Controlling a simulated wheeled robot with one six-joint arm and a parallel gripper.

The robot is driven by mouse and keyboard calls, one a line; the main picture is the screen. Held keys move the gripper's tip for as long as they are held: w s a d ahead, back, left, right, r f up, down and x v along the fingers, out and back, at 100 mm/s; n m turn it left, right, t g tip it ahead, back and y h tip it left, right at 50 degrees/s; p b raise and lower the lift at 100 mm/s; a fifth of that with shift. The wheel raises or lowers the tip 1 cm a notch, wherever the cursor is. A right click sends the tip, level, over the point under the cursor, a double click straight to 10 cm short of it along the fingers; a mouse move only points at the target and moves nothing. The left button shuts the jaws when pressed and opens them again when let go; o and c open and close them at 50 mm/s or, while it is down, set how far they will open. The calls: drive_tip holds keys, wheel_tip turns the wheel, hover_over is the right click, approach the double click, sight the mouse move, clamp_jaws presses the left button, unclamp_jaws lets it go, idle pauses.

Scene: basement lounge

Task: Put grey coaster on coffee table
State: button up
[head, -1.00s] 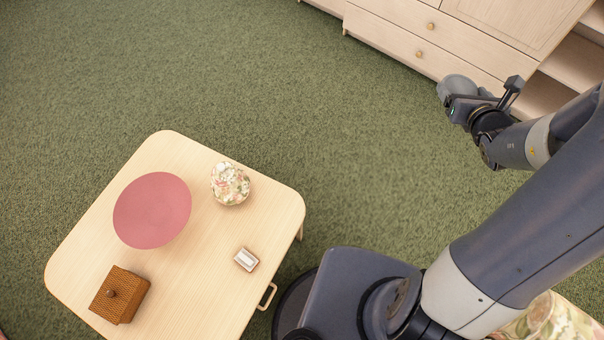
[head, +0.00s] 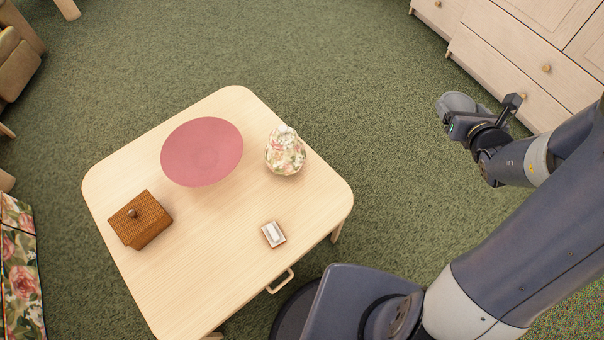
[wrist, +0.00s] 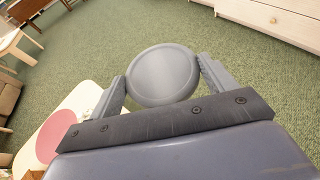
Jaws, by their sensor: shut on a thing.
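My gripper (wrist: 163,80) is shut on the round grey coaster (wrist: 162,75), which sits between the two fingers in the wrist view. In the head view the coaster (head: 457,103) shows at the end of my arm, above the green carpet and to the right of the table. The coffee table (head: 215,270) is light wood with rounded corners, at the left and centre of the head view. The gripper and coaster are apart from it. A strip of the table also shows at the lower left of the wrist view (wrist: 84,97).
On the table are a pink round plate (head: 202,152), a floral jar (head: 285,152), a brown woven box (head: 140,219) and a small white-topped block (head: 273,234). The table's front middle is bare. A drawer cabinet (head: 510,65) stands at the upper right; floral upholstery (head: 20,270) is at the left.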

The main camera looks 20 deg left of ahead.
wheel_tip(320, 180, down, 32)
drive_tip(key=a+b, duration=0.1)
drive_tip(key=b, duration=2.8)
drive_tip(key=n+g+y+p, duration=0.3)
drive_tip(key=n+g+y, duration=0.6)
drive_tip(key=n, duration=0.2)
hover_over(320, 199)
wheel_tip(320, 199, down, 12)
wheel_tip(320, 199, down, 10)
drive_tip(key=b, duration=0.3)
